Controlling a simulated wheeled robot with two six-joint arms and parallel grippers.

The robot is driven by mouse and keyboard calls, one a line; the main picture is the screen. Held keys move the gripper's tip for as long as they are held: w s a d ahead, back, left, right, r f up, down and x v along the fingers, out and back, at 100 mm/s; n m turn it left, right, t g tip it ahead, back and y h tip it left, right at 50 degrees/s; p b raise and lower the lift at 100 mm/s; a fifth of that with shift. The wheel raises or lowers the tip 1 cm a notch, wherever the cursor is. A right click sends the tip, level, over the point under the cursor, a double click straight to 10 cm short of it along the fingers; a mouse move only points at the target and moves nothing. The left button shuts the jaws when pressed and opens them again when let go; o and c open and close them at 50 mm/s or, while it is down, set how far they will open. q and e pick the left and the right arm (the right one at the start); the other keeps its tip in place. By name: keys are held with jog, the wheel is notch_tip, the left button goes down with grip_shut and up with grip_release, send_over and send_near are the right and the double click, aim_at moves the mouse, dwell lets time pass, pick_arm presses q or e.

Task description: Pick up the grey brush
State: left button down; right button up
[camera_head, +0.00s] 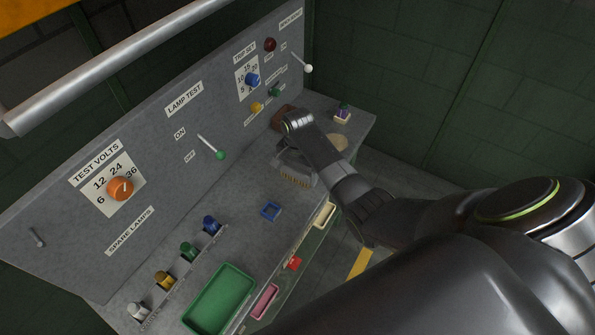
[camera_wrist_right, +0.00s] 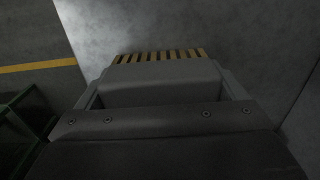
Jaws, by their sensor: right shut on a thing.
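My right gripper (camera_wrist_right: 160,92) is shut on this body. Whether the bristles touch the bench cannot be told. My left gripper is not in view.
The grey bench (camera_head: 240,200) has a sloped panel (camera_head: 60,225) with knobs and switches behind it. A brown block (camera_head: 283,117) and a purple-topped item (camera_head: 343,112) lie beyond the gripper.

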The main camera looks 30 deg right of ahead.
notch_tip(320, 180, up, 10)
jog(key=shift+r+b, duration=0.1)
jog(key=shift+b, duration=0.4)
jog(key=o, duration=0.3)
jog(key=shift+c, duration=0.9)
